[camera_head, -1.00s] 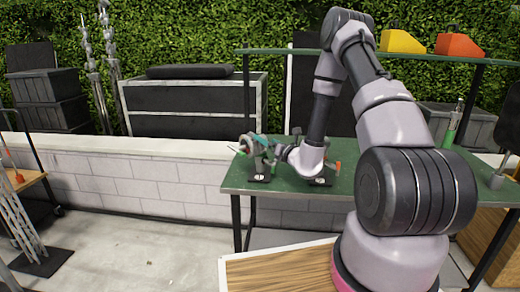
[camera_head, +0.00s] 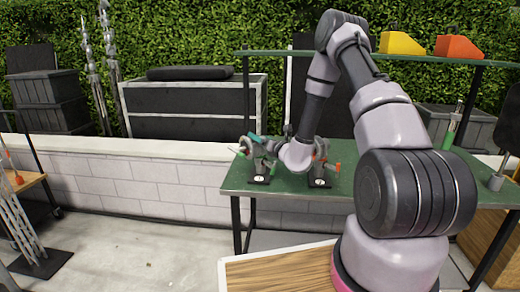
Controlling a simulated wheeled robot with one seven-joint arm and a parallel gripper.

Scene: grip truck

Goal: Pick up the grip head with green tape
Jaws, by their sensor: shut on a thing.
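The grip head with green tape (camera_head: 247,145) is at the left end of the green table (camera_head: 400,185), by a small black stand (camera_head: 260,179). Its green ends show to the left of my gripper (camera_head: 266,148). My gripper is shut on this grip head, reaching it from the right. The fingers are small and partly hidden by the wrist and the head. I cannot tell whether the head still touches its stand. A second grip head (camera_head: 320,157) with orange-red parts stands on another black stand just to the right of my wrist.
A green-and-metal upright piece (camera_head: 450,130) stands at the table's right. A shelf above holds a yellow block (camera_head: 402,42) and an orange block (camera_head: 458,46). A low white block wall (camera_head: 130,175) runs behind. Open floor (camera_head: 140,250) lies left of the table.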

